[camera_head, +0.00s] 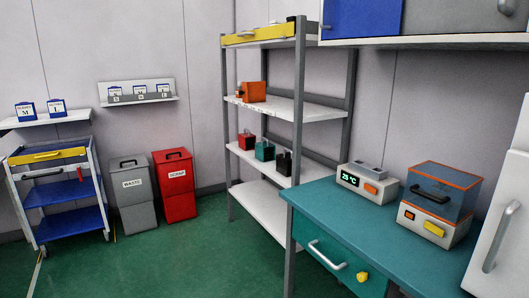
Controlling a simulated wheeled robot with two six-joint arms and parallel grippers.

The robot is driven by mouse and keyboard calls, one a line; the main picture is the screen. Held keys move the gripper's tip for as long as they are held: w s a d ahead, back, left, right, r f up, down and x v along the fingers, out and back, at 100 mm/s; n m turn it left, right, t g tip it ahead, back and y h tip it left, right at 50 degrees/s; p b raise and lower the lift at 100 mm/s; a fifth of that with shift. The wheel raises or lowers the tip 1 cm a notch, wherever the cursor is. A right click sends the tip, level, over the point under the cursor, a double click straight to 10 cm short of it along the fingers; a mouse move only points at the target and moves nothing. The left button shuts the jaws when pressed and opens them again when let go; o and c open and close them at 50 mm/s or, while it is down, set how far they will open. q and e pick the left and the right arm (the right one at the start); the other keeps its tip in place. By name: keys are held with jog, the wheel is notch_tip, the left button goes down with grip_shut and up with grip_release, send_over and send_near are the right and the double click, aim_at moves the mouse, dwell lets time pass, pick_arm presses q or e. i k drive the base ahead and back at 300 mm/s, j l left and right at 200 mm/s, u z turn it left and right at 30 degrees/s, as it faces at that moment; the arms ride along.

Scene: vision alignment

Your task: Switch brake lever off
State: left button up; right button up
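At the far left stands a cart with blue shelves (62,191) and a yellow-fronted top drawer (46,156). A small red part (80,174) shows on the cart's right side below the drawer. It may be the brake lever, but it is too small to tell its position. A dark handle (42,172) runs across the cart's front below the drawer. Neither of my grippers is in view.
A grey bin (133,205) and a red bin (176,200) stand right of the cart. A shelving rack (299,106) stands in the middle. A teal workbench (340,204) with devices fills the right. The green floor (165,262) in front is clear.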

aim_at(78, 168)
jog(key=u, duration=1.25)
jog(key=i+z, duration=0.2)
jog(key=i, duration=2.55)
jog(key=i+l+u, duration=0.35)
jog(key=i, duration=0.3)
jog(key=i+l+u, duration=0.4)
jog(key=i, duration=0.3)
jog(key=i+l+u, duration=0.35)
jog(key=i+l, duration=0.15)
jog(key=i, duration=0.1)
